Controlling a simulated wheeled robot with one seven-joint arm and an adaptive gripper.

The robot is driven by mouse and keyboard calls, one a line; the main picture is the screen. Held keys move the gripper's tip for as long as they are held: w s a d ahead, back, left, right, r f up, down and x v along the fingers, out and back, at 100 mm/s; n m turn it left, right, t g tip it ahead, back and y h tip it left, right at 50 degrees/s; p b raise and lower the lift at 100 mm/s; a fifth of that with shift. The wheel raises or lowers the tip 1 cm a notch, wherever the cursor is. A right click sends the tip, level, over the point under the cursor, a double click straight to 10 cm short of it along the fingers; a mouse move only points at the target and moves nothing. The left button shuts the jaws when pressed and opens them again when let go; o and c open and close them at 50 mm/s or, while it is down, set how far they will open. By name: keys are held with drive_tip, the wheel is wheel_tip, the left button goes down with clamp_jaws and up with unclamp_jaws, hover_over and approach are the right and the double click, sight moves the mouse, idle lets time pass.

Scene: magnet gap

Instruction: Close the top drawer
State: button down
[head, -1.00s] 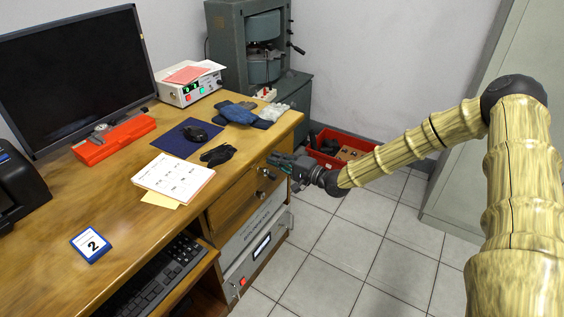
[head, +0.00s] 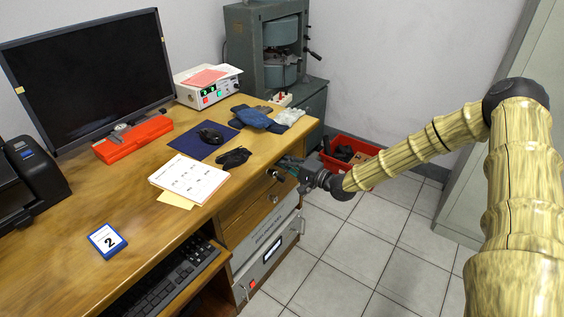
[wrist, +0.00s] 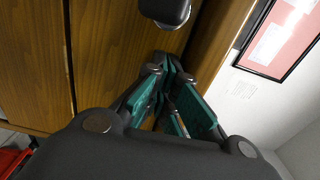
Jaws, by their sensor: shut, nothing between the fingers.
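The top drawer (head: 239,199) is a wooden front just under the desk's top, at the right end of the desk. Its dark knob (head: 276,174) shows in the head view, and a dark knob (wrist: 165,8) shows at the top of the wrist view. My gripper (head: 289,163) is at the far part of the drawer front, beyond the knob in the head view. In the wrist view its teal-padded fingers (wrist: 166,66) are together, empty, close against the wood. I cannot tell whether they touch it, or how far the drawer stands out.
A lower drawer with a silver knob (head: 274,198) and a grey instrument (head: 270,255) are below. A red crate (head: 350,155) is on the floor behind my gripper. The desktop (head: 140,235) holds papers, a mouse and gloves. Tiled floor (head: 345,245) is free in front.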

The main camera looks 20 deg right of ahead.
drive_tip(key=shift+w+r, duration=0.1)
drive_tip(key=shift+r, duration=0.15)
drive_tip(key=p+v, duration=0.2)
drive_tip(key=v, duration=1.2)
drive_tip(key=s+a+f+n+g+h, duration=0.25)
drive_tip(key=s+a+f+g, duration=0.35)
drive_tip(key=a+f, duration=0.65)
drive_tip(key=s+a+f+n+g+h, duration=0.25)
drive_tip(key=s+f, duration=0.45)
drive_tip(key=s, duration=0.5)
drive_tip(key=s+a+f+n+g+h, duration=0.2)
drive_tip(key=s+f+n+g, duration=0.3)
drive_tip(key=s, duration=0.7)
drive_tip(key=s+d+f+g+h, duration=0.2)
drive_tip(key=s+h, duration=0.1)
drive_tip(key=s, duration=0.8)
wheel_tip(320, 180, up, 13)
drive_tip(key=p, duration=1.2)
drive_tip(key=shift+n, duration=0.4)
